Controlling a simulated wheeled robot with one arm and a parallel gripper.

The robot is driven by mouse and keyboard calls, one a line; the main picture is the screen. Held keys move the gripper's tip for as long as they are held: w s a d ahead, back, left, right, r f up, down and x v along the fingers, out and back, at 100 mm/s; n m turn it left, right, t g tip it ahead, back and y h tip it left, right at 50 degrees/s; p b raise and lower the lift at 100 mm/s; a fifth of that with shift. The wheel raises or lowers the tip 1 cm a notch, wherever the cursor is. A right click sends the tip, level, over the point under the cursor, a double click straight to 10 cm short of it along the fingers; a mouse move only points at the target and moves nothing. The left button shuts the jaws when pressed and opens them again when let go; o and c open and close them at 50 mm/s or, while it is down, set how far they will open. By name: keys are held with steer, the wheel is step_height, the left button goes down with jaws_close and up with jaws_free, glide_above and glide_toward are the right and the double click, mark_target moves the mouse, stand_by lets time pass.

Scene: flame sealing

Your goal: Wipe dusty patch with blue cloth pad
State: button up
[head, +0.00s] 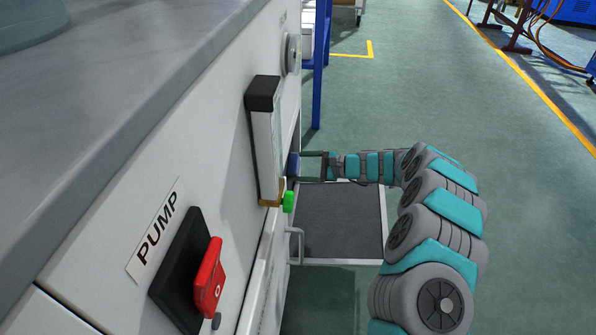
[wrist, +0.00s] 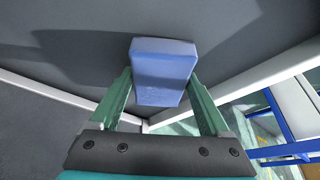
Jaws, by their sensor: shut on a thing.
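The blue cloth pad (wrist: 163,72) is a pale blue block in the middle of the wrist view. It also shows as a small dark blue piece (head: 292,165) by the cabinet front in the head view. My gripper (wrist: 160,88) is shut on the pad, one green finger at each side. In the head view my gripper (head: 312,166) reaches left to the cabinet, above the open drawer. Past the pad is a dark grey surface (wrist: 230,30) with darker shadows; I cannot tell whether the pad touches it. I cannot make out a dusty patch.
The open drawer (head: 384,215) with a dark bottom juts out below my gripper. A gauge tube with a black cap (head: 263,93) and a green knob (head: 289,202) stick out nearby. A red PUMP switch (head: 208,280) is nearer. Open green floor (head: 420,90) lies right.

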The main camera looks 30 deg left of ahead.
mark_target(297, 173)
steer(key=shift+a+b, duration=0.1)
steer(key=shift+b, duration=0.25)
steer(key=shift+s+d+r, duration=0.1)
steer(key=shift+s+d, duration=0.15)
steer(key=shift+s, duration=0.5)
steer(key=shift+s+d, duration=0.25)
steer(key=shift+s, duration=0.5)
steer(key=s+d, duration=0.4)
steer(key=s, duration=0.9)
steer(key=w+d+p, duration=0.1)
steer(key=w+d, duration=0.1)
steer(key=d, duration=0.4)
stand_by(0.6)
steer(key=d, duration=0.1)
steer(key=w+d+p, duration=0.1)
steer(key=shift+d, duration=0.4)
